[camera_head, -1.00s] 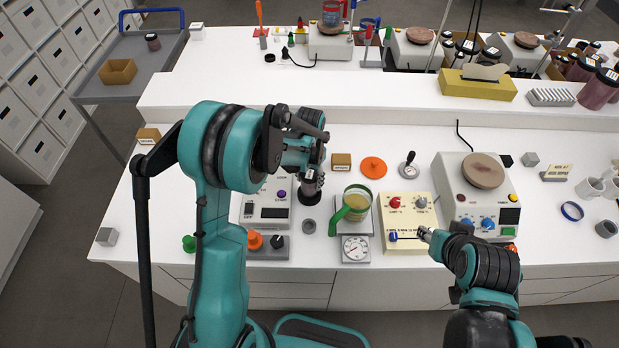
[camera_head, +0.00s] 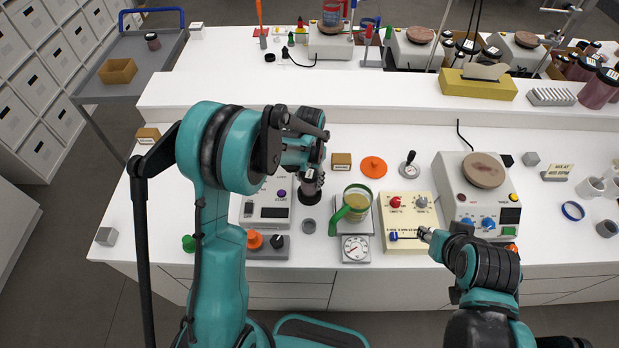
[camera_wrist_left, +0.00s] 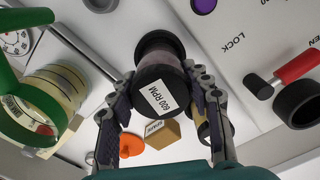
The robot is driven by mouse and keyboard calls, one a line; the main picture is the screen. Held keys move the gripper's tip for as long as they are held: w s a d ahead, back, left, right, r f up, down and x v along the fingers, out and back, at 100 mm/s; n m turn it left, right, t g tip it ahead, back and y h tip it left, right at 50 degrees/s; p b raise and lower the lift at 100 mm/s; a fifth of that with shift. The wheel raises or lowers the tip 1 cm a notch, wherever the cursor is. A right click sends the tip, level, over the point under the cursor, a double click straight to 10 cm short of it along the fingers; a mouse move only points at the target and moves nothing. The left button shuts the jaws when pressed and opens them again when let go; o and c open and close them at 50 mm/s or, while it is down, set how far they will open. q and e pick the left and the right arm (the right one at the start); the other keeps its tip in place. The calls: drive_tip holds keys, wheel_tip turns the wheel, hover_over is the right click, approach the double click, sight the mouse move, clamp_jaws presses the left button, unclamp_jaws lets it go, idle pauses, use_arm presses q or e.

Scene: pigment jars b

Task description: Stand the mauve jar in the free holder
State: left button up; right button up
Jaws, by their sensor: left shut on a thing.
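My left gripper (camera_head: 312,176) is shut on a dark mauve jar (camera_wrist_left: 163,45) with black ends. A white "600 RPM" label shows on its near black end. In the head view the jar (camera_head: 308,189) is partly hidden by my gripper, beside the white machine with the purple START button (camera_head: 264,209). I cannot tell whether the jar touches the surface below. A small grey round holder (camera_head: 308,226) stands just in front of the jar and looks empty. My right gripper (camera_head: 426,235) is low at the cream control box's right edge; its finger opening is unclear.
A green-handled beaker (camera_head: 353,204) stands on a dial scale to the right of the holder. The cream control box (camera_head: 406,222) and a hotplate (camera_head: 478,192) are farther right. An orange disc (camera_head: 373,167) and a tan box (camera_head: 341,161) lie behind.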

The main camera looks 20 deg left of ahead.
use_arm(q)
drive_tip(key=shift+b, duration=0.4)
idle(0.8)
drive_tip(key=shift+f+b, duration=1.55)
drive_tip(key=shift+f, duration=0.05)
drive_tip(key=o, duration=1.6)
drive_tip(key=shift+r, duration=0.1)
drive_tip(key=shift+o, duration=0.3)
wheel_tip(320, 180, up, 12)
